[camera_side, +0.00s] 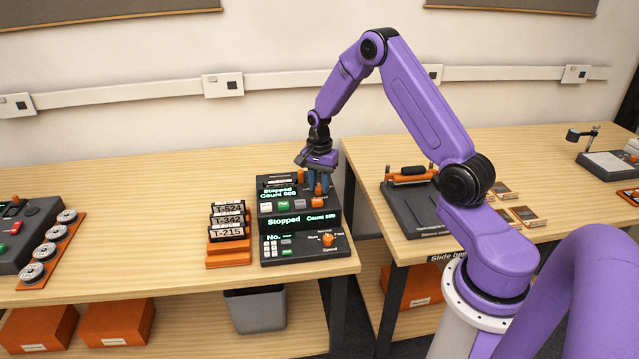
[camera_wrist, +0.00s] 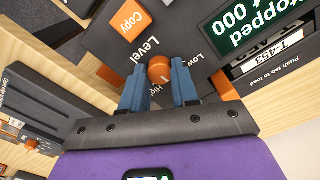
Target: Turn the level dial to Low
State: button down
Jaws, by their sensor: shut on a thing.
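The level dial (camera_wrist: 159,68) is a round orange knob on a dark grey panel, with "Level" printed beside it in the wrist view. "Low" is printed to its upper right and a partly covered "High" below it. My gripper (camera_wrist: 159,80) has its two blue fingers on opposite sides of the knob, shut on it. A small pale mark shows low on the knob, but its exact setting is hard to read.
The orange Copy button (camera_wrist: 130,20) is close to the dial. A green display (camera_wrist: 250,25) reads "Stopped". A lower console (camera_side: 300,249) with an orange Speed knob (camera_side: 327,239) stands in front. Labelled cartridges (camera_side: 228,220) stand in an orange rack to the left.

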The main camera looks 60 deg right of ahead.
aim_at(319, 187)
jog(key=n, duration=1)
jog(key=shift+n, duration=0.3)
dwell(0.4)
jog(key=c, duration=0.8)
grip_release()
jog(key=shift+c, duration=0.2)
notch_tip(319, 187, up, 18)
jog(key=shift+f, duration=0.25)
jog(key=shift+a, duration=0.1)
